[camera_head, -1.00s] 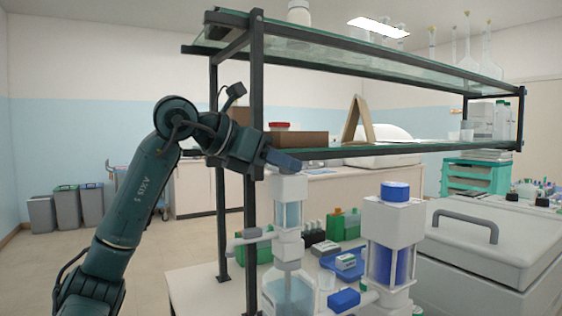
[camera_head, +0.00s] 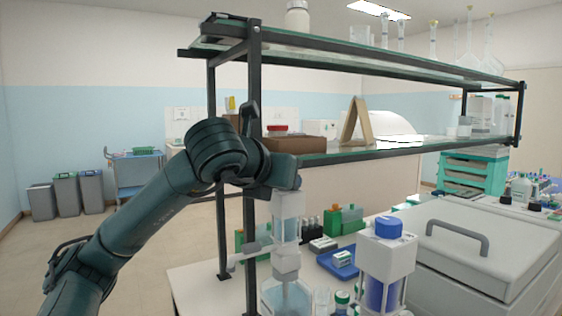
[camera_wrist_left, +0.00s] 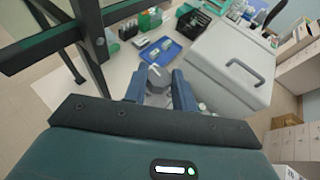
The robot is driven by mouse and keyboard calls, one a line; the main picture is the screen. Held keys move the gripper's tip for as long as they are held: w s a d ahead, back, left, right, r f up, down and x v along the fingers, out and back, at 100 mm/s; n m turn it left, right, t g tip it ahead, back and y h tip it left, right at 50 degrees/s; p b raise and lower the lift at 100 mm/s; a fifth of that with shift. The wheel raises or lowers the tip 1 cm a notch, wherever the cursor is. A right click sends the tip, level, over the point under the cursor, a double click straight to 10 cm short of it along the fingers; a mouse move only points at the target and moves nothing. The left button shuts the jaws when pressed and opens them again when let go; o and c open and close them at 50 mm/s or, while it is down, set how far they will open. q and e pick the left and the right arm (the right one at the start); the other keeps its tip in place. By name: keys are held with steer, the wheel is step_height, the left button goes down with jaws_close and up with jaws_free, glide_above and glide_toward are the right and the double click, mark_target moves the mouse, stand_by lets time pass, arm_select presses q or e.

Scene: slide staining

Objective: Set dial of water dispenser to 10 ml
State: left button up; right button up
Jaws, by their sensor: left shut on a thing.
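The water dispenser (camera_head: 286,228) is a white-and-clear column on a clear bottle (camera_head: 286,298), standing upright at the front of the bench beside the shelf post. My left gripper (camera_head: 287,186) is over its top, and its fingers hide the dial. In the left wrist view, the two blue fingers of the gripper (camera_wrist_left: 158,92) are shut on the pale grey top of the dispenser (camera_wrist_left: 157,74). The dial's markings cannot be read. A second dispenser (camera_head: 385,262) with a blue cap and blue liquid stands to the right, apart from the gripper. My right gripper is not in view.
The two-level glass shelf (camera_head: 340,152) has a dark post (camera_head: 251,200) close beside my left arm. A blue tray (camera_head: 338,261) and green boxes (camera_head: 345,220) lie behind the dispensers. A large lidded grey box (camera_head: 480,245) fills the right.

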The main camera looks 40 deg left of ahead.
arm_select(q)
steer(key=shift+d+r+n+y+p, duration=0.15)
steer(key=shift+r+n+y+p, duration=0.05)
steer(key=shift+n+y+p, duration=0.35)
steer(key=shift+w+f+n+g+y+p, duration=0.1)
steer(key=shift+n+g+y+p, duration=0.25)
steer(key=shift+g, duration=0.15)
steer(key=shift+f+n+y, duration=0.1)
steer(key=shift+n+y, duration=0.2)
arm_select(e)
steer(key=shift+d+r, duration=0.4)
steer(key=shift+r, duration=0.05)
arm_select(q)
steer(key=o, duration=1)
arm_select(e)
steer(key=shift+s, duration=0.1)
